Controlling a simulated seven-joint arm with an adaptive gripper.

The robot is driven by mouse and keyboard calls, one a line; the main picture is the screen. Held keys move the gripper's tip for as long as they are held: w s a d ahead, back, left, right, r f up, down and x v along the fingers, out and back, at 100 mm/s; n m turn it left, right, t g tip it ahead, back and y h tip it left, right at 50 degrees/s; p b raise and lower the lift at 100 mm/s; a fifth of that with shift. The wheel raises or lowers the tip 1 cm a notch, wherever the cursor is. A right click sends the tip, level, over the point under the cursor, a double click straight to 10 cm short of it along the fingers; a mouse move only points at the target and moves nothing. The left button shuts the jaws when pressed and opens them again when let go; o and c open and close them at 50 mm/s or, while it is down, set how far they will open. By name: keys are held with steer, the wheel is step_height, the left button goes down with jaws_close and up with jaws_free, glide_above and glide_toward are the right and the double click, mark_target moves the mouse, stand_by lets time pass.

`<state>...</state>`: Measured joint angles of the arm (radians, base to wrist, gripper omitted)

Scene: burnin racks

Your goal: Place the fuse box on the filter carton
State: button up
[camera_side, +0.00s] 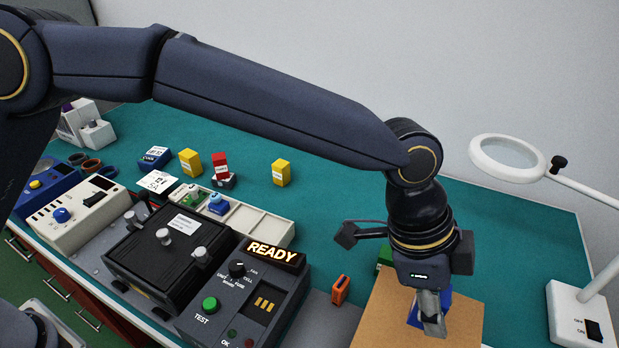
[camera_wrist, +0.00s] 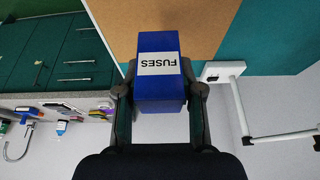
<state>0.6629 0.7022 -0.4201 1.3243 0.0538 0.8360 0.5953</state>
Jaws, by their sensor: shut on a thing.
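The fuse box is a blue box with a white "FUSES" label, held between the two fingers of my gripper (camera_side: 431,312). In the wrist view the fuse box (camera_wrist: 158,85) sits squarely between the fingertips, its label reading upside down. In the side view only slivers of the fuse box (camera_side: 446,298) show around a finger. The filter carton (camera_side: 459,327) is a flat tan top at the lower right, directly below my gripper; it also shows in the wrist view (camera_wrist: 205,28). The fuse box is over the carton's top; I cannot tell whether they touch.
A magnifier lamp (camera_side: 580,312) stands right of the carton. A small orange part (camera_side: 340,290) and a green thing (camera_side: 384,255) lie near its left and back. A tester with a READY sign (camera_side: 273,254) and a divided tray (camera_side: 262,226) are further left. The teal mat behind is mostly clear.

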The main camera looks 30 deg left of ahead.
steer(key=shift+w+d+f, duration=0.25)
steer(key=shift+d+f, duration=0.05)
steer(key=shift+f, duration=0.15)
steer(key=shift+w+d+f, duration=0.1)
steer(key=shift+f, duration=1.6)
steer(key=shift+f, duration=0.1)
steer(key=o, duration=1.2)
steer(key=shift+c, duration=0.2)
